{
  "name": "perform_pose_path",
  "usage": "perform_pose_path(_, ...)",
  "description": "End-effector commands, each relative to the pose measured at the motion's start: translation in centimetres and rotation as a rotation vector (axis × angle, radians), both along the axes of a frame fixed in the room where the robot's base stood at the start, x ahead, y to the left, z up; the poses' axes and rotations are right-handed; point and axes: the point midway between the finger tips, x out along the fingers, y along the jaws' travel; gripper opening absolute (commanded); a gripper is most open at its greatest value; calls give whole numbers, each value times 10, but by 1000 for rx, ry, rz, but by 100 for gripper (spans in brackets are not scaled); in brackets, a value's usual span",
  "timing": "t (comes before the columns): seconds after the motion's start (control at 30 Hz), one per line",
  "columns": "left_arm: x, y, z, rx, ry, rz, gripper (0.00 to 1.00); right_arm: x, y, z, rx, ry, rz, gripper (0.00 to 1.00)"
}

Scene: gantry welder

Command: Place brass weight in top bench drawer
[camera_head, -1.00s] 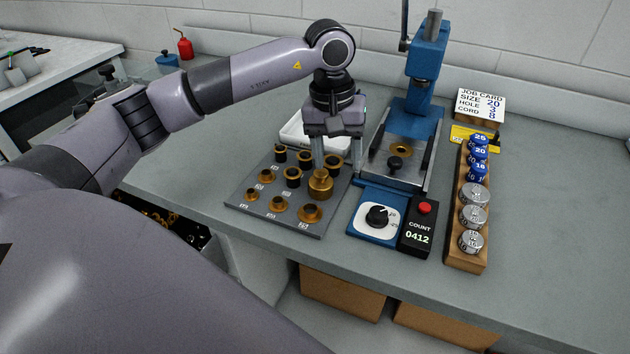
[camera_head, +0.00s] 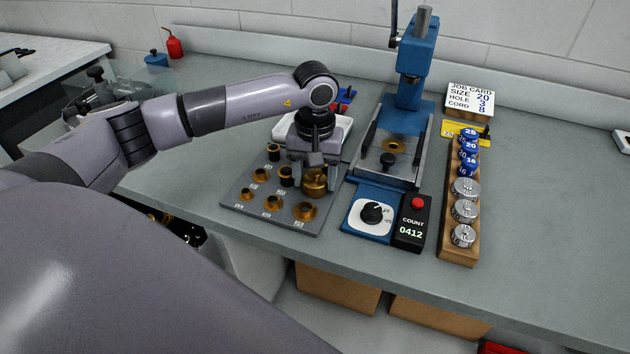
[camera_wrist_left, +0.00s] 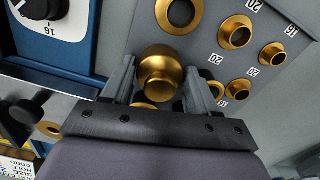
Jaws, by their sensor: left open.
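The brass weight (camera_head: 315,184), a round knobbed piece, stands on the grey tray of brass eyelets (camera_head: 240,197) on the bench. My left gripper (camera_head: 314,178) points down over it, open, with a finger on either side. In the left wrist view the weight (camera_wrist_left: 160,72) sits between the two open fingers (camera_wrist_left: 158,80); I cannot tell whether they touch it. An open drawer (camera_head: 183,230) with brass pieces in it shows below the bench edge at left, mostly hidden by my arm. My right gripper is out of view.
A blue press (camera_head: 418,60) stands behind right, with a dial box (camera_head: 370,215) and counter (camera_head: 411,222) in front. A wooden rack (camera_head: 460,250) of blue and silver weights is farther right. A white tray (camera_head: 340,136) lies behind the gripper.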

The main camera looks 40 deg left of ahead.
Motion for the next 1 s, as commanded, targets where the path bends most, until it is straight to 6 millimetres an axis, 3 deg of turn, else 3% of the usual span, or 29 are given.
perform_pose_path(0.03, 0, 0, 0, 0, 0, 0, 58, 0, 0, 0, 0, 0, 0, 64)
perform_pose_path(0.2, 0, 0, 0, -1, 0, 0, 3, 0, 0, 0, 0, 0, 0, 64)
perform_pose_path(0.23, 0, 0, 0, -1, 0, 0, 0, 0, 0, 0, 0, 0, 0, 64)
perform_pose_path(0.67, 2, -1, 13, -2, -8, 0, 0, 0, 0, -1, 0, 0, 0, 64)
perform_pose_path(0.87, 2, -1, 44, -3, -11, 0, 0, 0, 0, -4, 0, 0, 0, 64)
perform_pose_path(1.0, 2, -1, 81, -3, -12, 0, 0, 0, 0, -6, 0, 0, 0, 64)
